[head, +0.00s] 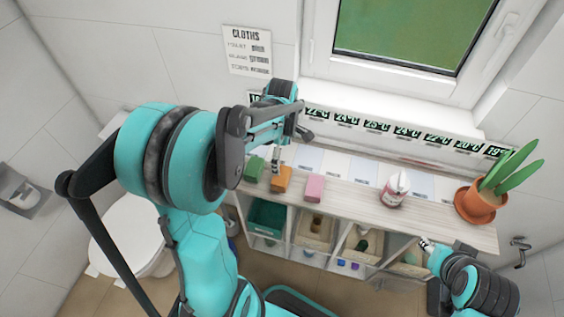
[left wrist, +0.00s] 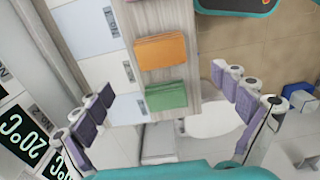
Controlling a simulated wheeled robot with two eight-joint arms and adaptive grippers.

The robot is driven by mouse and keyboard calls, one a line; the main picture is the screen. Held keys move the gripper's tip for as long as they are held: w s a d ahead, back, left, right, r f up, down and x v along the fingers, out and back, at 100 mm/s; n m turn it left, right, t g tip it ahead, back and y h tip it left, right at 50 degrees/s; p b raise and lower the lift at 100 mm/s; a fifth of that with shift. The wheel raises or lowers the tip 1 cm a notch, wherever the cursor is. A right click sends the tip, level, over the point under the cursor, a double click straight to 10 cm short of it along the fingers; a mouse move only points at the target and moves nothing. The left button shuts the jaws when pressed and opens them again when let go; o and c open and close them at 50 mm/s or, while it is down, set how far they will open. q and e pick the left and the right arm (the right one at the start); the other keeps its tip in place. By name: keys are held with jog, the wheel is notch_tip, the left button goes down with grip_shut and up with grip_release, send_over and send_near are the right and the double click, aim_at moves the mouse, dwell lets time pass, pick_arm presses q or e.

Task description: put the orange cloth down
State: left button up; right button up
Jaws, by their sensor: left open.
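The folded orange cloth (head: 281,180) lies on the wooden shelf top, between a green cloth (head: 254,168) and a pink cloth (head: 314,188). My left gripper (head: 288,148) is above the shelf near the orange and green cloths, empty. In the left wrist view its fingers are spread wide, with the orange cloth (left wrist: 160,52) and the green cloth (left wrist: 166,96) lying beyond them, apart from the fingers. My right gripper (head: 428,245) is at the lower right by the shelf's front edge; its jaws are too small to tell.
A pump bottle (head: 394,189) and a potted plant (head: 480,203) stand on the shelf's right part. Temperature labels (head: 376,127) line the back. Open bins (head: 268,216) sit below the top. A toilet (head: 128,238) stands at left. Bare shelf lies between pink cloth and bottle.

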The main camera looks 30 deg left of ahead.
pick_arm(q)
jog(key=s+d+r+m+t, duration=0.7)
jog(key=s+d+r+m, duration=0.2)
jog(key=m, duration=1.1)
jog(key=shift+s+d+m, duration=0.3)
jog(key=shift+s+d, duration=0.5)
jog(key=shift+s, duration=0.25)
jog(key=shift+f, duration=0.15)
notch_tip(320, 180, down, 7)
jog(key=b, duration=0.7)
jog(key=shift+f, duration=0.15)
jog(key=shift+a, duration=0.1)
